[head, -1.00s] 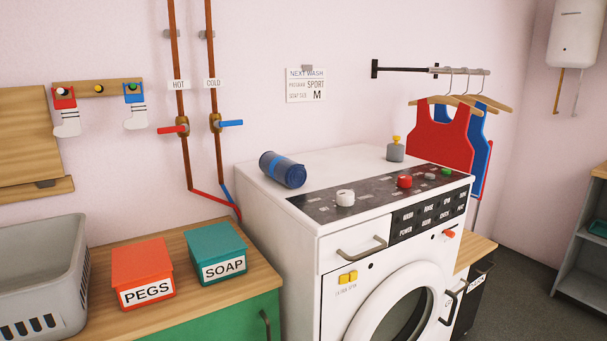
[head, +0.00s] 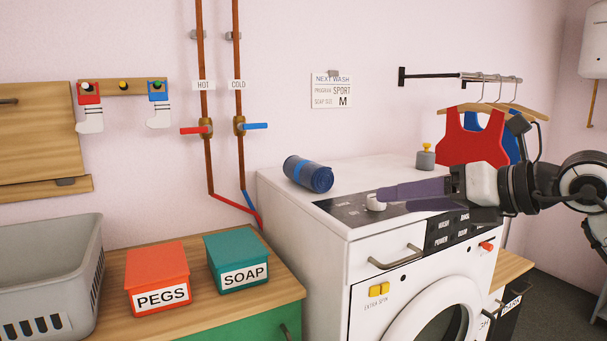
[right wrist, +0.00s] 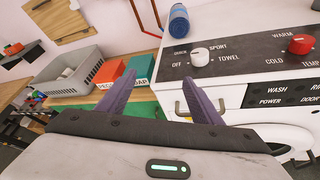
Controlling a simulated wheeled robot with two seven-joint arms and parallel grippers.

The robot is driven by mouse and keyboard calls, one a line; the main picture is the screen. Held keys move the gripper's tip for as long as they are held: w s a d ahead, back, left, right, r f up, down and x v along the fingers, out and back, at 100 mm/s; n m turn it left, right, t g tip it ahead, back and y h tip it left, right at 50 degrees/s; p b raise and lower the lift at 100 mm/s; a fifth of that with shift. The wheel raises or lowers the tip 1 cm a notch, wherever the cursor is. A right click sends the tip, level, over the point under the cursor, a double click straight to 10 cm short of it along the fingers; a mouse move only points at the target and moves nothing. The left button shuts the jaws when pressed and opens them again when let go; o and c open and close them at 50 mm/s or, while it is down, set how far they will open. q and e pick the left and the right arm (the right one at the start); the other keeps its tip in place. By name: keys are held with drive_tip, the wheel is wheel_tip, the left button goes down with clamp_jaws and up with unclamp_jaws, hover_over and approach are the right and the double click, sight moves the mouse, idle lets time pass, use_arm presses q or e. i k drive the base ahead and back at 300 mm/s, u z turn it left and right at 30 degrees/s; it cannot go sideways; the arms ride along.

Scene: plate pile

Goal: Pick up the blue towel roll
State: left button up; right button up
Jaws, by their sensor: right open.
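The blue towel roll (head: 309,174) lies on top of the white washing machine (head: 300,218), near its back left corner. It is a dark blue cylinder with a lighter blue band. It also shows in the right wrist view (right wrist: 179,20), at the top, beyond the fingers. My right gripper (head: 392,198) comes in from the right over the control panel, to the right of the roll and apart from it. Its two purple fingers are open and empty; they also show in the right wrist view (right wrist: 160,98). My left gripper is not in view.
A white dial (head: 376,202) stands up from the control panel near my fingers. A grey bottle with a yellow top (head: 425,160) stands at the machine's back. Pipes with red and blue valves (head: 239,126) run up the wall. Boxes marked PEGS (head: 158,277) and SOAP (head: 237,262) sit left.

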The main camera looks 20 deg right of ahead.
sight(320, 180)
drive_tip(key=i, duration=0.9)
